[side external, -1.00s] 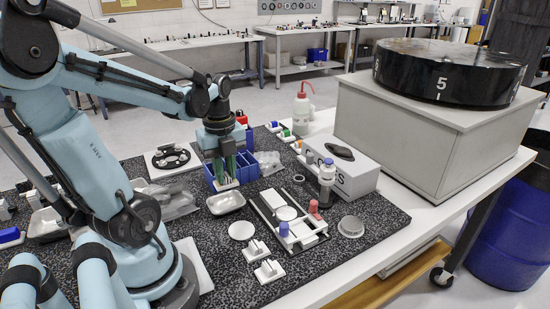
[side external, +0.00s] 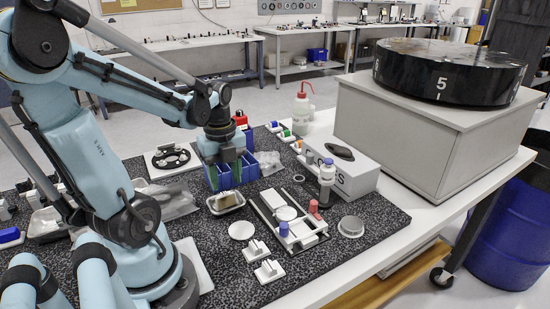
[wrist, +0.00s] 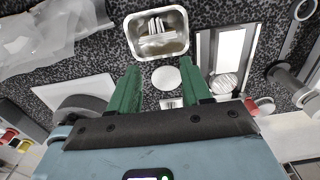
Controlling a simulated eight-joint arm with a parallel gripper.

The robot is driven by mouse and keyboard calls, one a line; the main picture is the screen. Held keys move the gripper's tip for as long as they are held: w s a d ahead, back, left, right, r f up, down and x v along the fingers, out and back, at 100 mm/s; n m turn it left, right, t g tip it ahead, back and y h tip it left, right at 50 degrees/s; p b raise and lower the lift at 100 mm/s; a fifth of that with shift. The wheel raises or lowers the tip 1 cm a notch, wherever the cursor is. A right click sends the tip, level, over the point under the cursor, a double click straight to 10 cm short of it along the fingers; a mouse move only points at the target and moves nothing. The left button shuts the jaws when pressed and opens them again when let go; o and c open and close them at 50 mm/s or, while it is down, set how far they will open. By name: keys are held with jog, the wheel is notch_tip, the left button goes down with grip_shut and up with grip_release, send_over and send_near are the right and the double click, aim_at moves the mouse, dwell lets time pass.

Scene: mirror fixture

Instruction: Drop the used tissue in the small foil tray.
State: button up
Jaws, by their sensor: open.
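The small foil tray (side external: 226,211) sits on the speckled mat in front of the blue compartment box. It also shows at the top of the wrist view (wrist: 134,46). The used tissue (wrist: 156,37), white and folded or crumpled, lies inside the tray. In the side view the tissue (side external: 226,200) is small and its shape is hard to tell. My gripper (side external: 228,172) is just behind and above the tray, over the front of the blue box. In the wrist view its green fingers (wrist: 160,66) are spread apart with nothing between them.
A blue compartment box (side external: 268,160) stands behind the tray. A round white disc (side external: 241,230) lies in front. A white rack (side external: 290,222) with bottles is to the right. Crumpled clear plastic bags (side external: 172,200) lie to the left.

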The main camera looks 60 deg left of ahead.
jog(key=shift+r, duration=0.1)
notch_tip(320, 180, up, 12)
dwell(0.7)
jog(key=w+d+f+n+t, duration=0.3)
jog(key=w+d+n, duration=0.1)
jog(key=d+n, duration=0.3)
jog(key=w+d+f+n+t, duration=0.3)
jog(key=d+n, duration=0.5)
jog(key=n, duration=0.3)
jog(key=shift+w+d+f+t, duration=0.3)
jog(key=shift+w+t, duration=0.2)
jog(key=shift+t, duration=0.1)
